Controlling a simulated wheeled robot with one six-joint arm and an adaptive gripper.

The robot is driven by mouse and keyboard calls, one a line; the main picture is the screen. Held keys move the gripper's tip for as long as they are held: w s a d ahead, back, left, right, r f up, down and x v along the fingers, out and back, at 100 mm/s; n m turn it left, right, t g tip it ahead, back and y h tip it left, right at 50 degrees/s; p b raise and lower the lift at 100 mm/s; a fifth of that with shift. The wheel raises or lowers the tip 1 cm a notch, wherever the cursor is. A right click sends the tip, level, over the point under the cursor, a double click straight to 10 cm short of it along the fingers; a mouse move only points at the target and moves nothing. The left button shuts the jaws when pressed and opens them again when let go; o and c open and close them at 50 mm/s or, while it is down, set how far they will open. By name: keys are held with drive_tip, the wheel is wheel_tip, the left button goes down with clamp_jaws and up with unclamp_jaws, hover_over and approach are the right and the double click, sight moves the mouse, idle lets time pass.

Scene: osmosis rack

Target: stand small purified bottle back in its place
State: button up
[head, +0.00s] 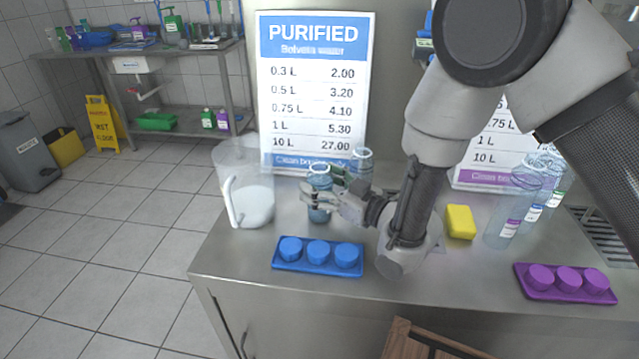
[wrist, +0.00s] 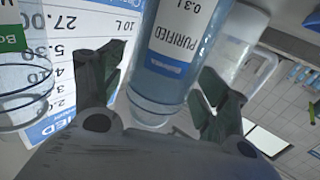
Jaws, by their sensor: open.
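The small purified bottle (head: 318,213) is clear with a blue label and looks upright on the steel counter, in front of the blue price board. In the wrist view the bottle (wrist: 180,45) reads "PURIFIED 0.3 L" and lies between my two fingers, its near end toward the palm. My gripper (head: 325,192) is open around it, with a visible gap beside the right finger in the wrist view (wrist: 165,95). I cannot tell whether the left finger touches it. Part of the bottle is hidden by my fingers in the head view.
A clear bottle (head: 361,158) stands just behind; a green-labelled one (wrist: 20,85) shows in the wrist view. A large handled jug (head: 232,165) is close on the left. A blue cap tray (head: 318,268) lies in front, a yellow sponge (head: 460,222) and several bottles (head: 515,205) to the right.

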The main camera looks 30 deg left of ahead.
drive_tip(key=v, duration=1.1)
drive_tip(key=shift+d, duration=0.3)
drive_tip(key=shift+f, duration=0.1)
drive_tip(key=shift+s, duration=0.1)
